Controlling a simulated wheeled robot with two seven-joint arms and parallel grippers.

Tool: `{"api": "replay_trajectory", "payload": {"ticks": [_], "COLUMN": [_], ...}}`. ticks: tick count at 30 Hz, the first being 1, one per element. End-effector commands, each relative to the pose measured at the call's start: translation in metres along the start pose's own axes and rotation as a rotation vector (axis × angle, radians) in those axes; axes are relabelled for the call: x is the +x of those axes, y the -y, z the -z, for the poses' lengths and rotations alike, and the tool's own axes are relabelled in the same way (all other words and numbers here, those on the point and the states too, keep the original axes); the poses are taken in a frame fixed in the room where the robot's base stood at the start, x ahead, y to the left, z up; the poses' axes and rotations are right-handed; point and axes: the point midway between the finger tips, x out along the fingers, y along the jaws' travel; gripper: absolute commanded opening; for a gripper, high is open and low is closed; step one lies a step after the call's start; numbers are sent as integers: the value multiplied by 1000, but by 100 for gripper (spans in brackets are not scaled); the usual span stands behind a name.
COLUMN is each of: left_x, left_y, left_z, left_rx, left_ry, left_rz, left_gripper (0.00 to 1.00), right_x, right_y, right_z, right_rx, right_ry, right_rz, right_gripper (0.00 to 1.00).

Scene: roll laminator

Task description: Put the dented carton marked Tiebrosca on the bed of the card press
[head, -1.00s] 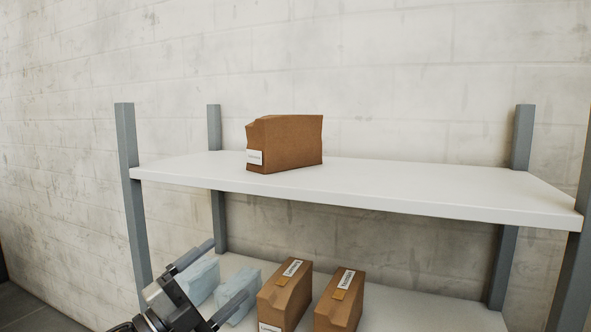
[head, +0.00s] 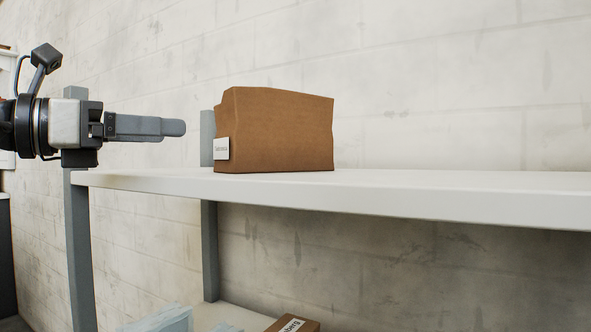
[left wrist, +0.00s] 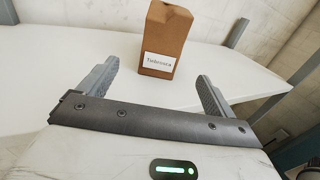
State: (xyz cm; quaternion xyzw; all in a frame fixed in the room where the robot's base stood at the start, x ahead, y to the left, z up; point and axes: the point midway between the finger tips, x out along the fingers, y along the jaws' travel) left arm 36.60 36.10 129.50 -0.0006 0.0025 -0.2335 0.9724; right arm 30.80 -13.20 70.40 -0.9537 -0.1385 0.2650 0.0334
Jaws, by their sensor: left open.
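The brown carton (head: 278,130) with a dented top stands upright on the white upper shelf. In the left wrist view the carton (left wrist: 167,30) stands ahead of the fingers, and its white label reads Tiebrosca. My left gripper (head: 182,128) is level with the carton, to its left, above the shelf's left end. In the left wrist view my left gripper (left wrist: 158,85) is open and empty, its two fingers pointing toward the label end with a gap before the carton. My right gripper is not in view. The card press is not recognisable in these frames.
The upper shelf (head: 450,198) is bare to the right of the carton. A grey post (head: 78,250) stands at its left end, another behind it. Below are a brown carton (head: 293,324) and pale blue packs (head: 160,318). A pale block wall is behind.

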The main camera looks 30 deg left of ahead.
Motion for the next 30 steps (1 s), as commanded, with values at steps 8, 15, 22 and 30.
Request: {"api": "replay_trajectory", "payload": {"ticks": [8, 15, 22, 30], "left_x": [54, 94, 110, 148], "left_y": [1, 0, 0, 0], "left_z": [-7, -4, 0, 4], "left_rx": [1, -1, -1, -2], "left_ry": [-2, 2, 0, 2], "left_rz": [3, 3, 2, 3], "left_gripper": [91, 91, 91, 91], "right_x": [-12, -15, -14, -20], "right_y": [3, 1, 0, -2], "right_z": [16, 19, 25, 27], "right_rx": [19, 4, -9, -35], "right_ry": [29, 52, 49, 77], "right_rz": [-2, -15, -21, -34], "right_gripper": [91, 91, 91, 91]}}
